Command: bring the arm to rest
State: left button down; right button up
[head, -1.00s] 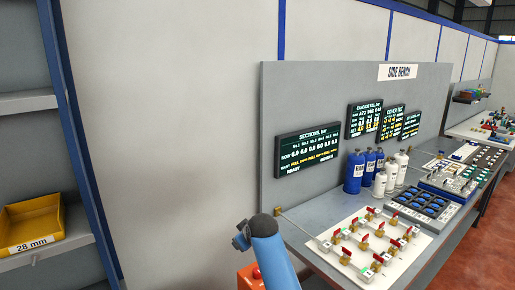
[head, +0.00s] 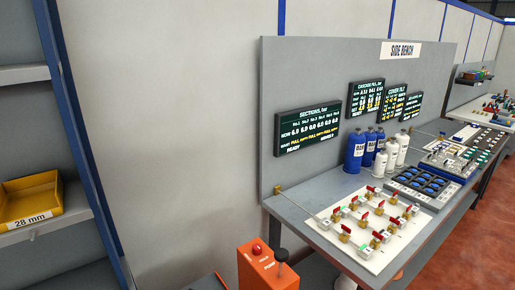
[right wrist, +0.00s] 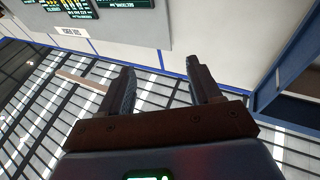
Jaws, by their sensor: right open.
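My right gripper (right wrist: 163,92) shows in the right wrist view with its two dark fingers apart and nothing between them. Behind the fingers are the roof, a grey wall and part of the display board, seen tilted. Neither gripper shows in the head view. My left gripper is not in any view.
The side bench (head: 300,205) stands at the right with red-handled valves (head: 365,212), blue bottles (head: 355,150) and white bottles (head: 392,155). An orange box (head: 265,268) with a red button stands before it. A yellow bin (head: 30,203) sits on the left shelf.

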jog(key=s+d+f+m+g+h, duration=0.1)
jog(key=s+d+f, duration=0.1)
jog(key=s, duration=0.7)
jog(key=s+d+f+g+h+b, duration=0.1)
jog(key=s+d+f+g+h, duration=0.1)
jog(key=s, duration=0.7)
notch_tip(320, 180, down, 3)
jog(key=shift+s+d+r+m, duration=0.2)
jog(key=shift+s+d+m, duration=0.2)
jog(key=shift+d, duration=0.35)
